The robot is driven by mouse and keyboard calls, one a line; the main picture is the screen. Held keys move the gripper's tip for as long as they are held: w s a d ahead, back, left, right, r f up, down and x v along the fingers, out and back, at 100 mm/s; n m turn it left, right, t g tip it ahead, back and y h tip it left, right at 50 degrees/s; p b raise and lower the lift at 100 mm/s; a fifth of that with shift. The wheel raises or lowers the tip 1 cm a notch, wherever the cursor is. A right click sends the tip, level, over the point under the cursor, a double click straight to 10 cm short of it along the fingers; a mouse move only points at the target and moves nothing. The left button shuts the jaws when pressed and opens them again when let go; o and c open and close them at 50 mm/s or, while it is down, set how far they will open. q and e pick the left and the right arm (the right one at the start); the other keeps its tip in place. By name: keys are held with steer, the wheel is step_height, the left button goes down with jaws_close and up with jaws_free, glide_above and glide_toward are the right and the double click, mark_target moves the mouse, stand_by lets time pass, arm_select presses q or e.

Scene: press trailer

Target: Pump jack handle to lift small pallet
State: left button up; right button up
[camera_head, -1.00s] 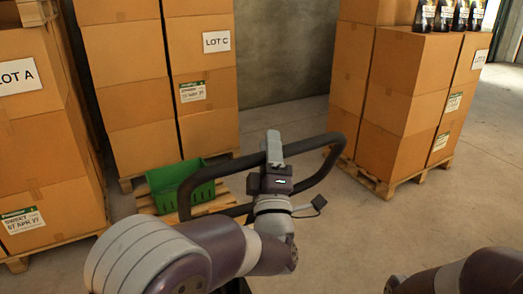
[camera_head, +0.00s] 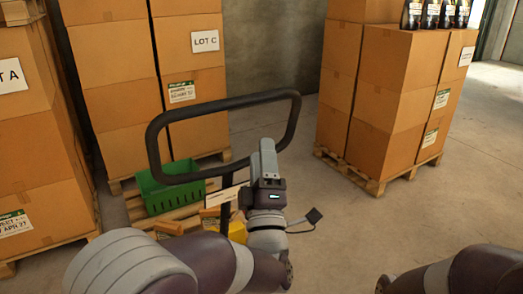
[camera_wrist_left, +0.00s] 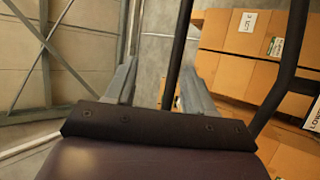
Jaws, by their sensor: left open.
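The jack handle is a black rounded loop (camera_head: 222,101), standing up at the middle left in the head view. Its shaft runs down toward a yellow part of the jack (camera_head: 237,231), mostly hidden behind my arm. My left gripper (camera_head: 268,150) is beside the loop's lower right corner, open and holding nothing. In the left wrist view its fingers (camera_wrist_left: 158,88) stand apart, and a black handle bar (camera_wrist_left: 177,50) shows between them; I cannot tell if they touch. The small pallet (camera_head: 137,208) carries a green crate (camera_head: 170,192). Only my right arm shows at bottom right; its gripper is out of view.
Box stacks on pallets stand at left (camera_head: 40,150), behind the handle (camera_head: 120,90) and at right (camera_head: 375,110). Dark bottles (camera_head: 430,14) stand on the right stack. The concrete floor (camera_head: 350,215) between the handle and the right stack is clear.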

arm_select(q)
steer(key=b+v, duration=0.1)
steer(key=v, duration=0.9)
steer(key=shift+b, duration=0.35)
steer(key=shift+f, duration=0.1)
